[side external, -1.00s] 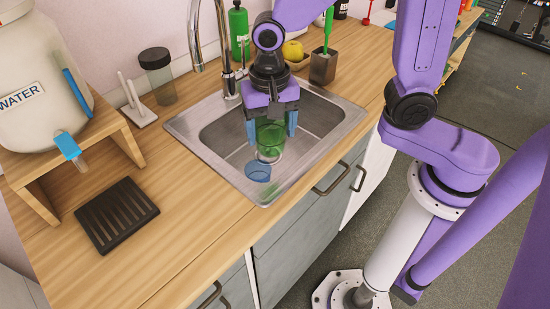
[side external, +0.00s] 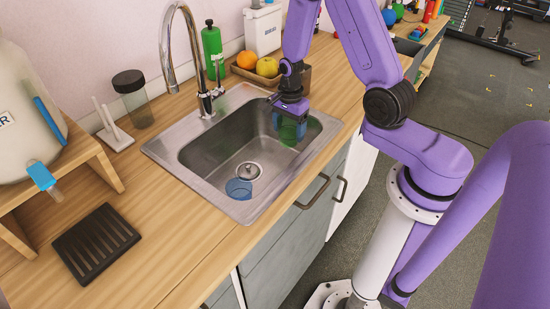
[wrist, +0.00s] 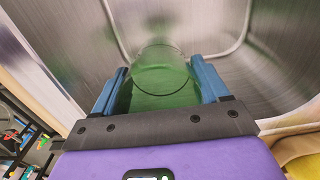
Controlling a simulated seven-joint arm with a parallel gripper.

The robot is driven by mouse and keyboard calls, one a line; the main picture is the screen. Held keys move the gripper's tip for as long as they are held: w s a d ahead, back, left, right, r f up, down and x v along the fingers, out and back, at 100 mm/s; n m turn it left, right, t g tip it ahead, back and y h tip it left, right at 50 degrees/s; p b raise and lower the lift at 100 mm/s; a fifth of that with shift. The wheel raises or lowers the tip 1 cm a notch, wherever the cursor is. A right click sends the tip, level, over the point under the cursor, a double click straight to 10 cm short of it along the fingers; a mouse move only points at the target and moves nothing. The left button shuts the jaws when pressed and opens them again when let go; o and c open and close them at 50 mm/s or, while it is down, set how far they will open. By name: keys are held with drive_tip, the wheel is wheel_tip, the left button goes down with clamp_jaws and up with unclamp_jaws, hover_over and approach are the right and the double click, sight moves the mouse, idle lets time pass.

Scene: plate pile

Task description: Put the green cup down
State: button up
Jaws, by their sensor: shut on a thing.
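The green cup (side external: 289,130) is see-through and sits between the fingers of my gripper (side external: 291,121), over the right end of the sink in the side view. In the wrist view the green cup (wrist: 160,80) shows between the two blue fingers of my gripper (wrist: 160,90), with its round rim facing away from the palm. My gripper is shut on it. I cannot tell whether the cup touches the sink.
The metal sink (side external: 205,165) has a drain and a blue cup (side external: 239,188) near its front left. A tap (side external: 200,60) stands behind it. A fruit tray (side external: 265,78) is at the back. A black rack (side external: 96,243) lies on the wooden counter.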

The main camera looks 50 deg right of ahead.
drive_tip(key=shift+f, duration=3.95)
drive_tip(key=shift+f, duration=0.15)
drive_tip(key=o, duration=1.1)
drive_tip(key=shift+c, duration=0.2)
